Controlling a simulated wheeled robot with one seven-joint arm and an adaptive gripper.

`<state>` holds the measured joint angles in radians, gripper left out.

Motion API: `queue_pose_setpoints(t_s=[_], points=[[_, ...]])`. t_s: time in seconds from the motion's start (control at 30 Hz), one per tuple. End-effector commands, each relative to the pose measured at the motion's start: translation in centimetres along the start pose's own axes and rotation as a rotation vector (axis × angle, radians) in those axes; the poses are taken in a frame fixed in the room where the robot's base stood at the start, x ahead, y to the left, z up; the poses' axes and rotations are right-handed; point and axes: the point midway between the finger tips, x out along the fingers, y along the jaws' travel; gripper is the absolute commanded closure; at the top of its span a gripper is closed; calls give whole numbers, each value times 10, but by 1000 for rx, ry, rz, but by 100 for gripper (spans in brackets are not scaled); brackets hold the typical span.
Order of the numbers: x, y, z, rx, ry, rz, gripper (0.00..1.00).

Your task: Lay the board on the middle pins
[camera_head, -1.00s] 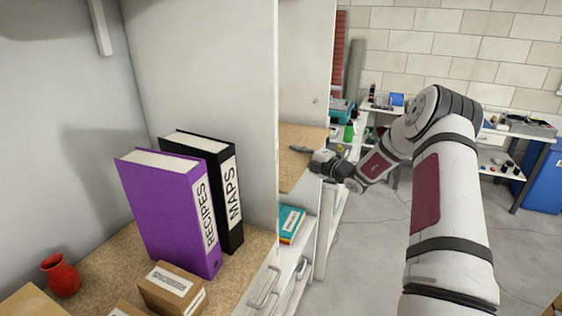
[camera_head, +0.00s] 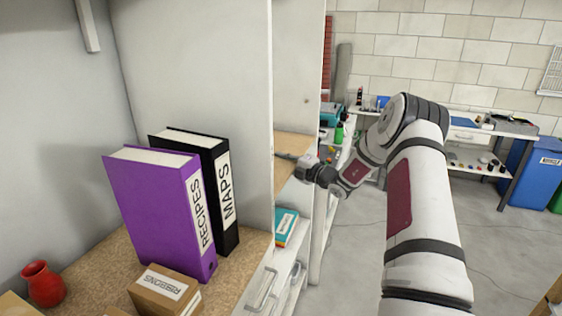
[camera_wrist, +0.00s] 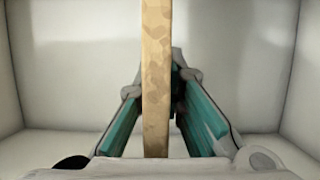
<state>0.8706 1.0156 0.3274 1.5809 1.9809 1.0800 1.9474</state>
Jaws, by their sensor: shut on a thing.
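The board (camera_head: 291,147) is a tan, speckled panel inside the bay, partly hidden behind the white upright on its left. My gripper (camera_head: 288,157) is shut on its near edge. In the wrist view the board (camera_wrist: 155,70) shows edge-on as an upright strip between the two teal finger pads of my gripper (camera_wrist: 160,92). A small dark spot (camera_head: 306,101) on the bay's side panel is above the board; I cannot tell whether it is a pin or a hole. Any pins below the board are hidden.
The white upright (camera_head: 255,90) and side panel (camera_head: 300,60) bound the bay closely. A teal box (camera_head: 286,227) sits below the board. The left bay holds a purple binder (camera_head: 160,215), black binder (camera_head: 222,190), red vase (camera_head: 43,284) and carton (camera_head: 165,290). Open floor lies right.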

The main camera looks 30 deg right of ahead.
Motion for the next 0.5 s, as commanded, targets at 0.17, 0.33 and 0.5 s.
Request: queue_pose_setpoints(t_s=[0.17, 0.33, 0.5], points=[[0, -2, 0, -1, 0, 4, 100], [0, -3, 0, 0, 0, 0, 70], [0, -3, 0, 0, 0, 0, 70]])
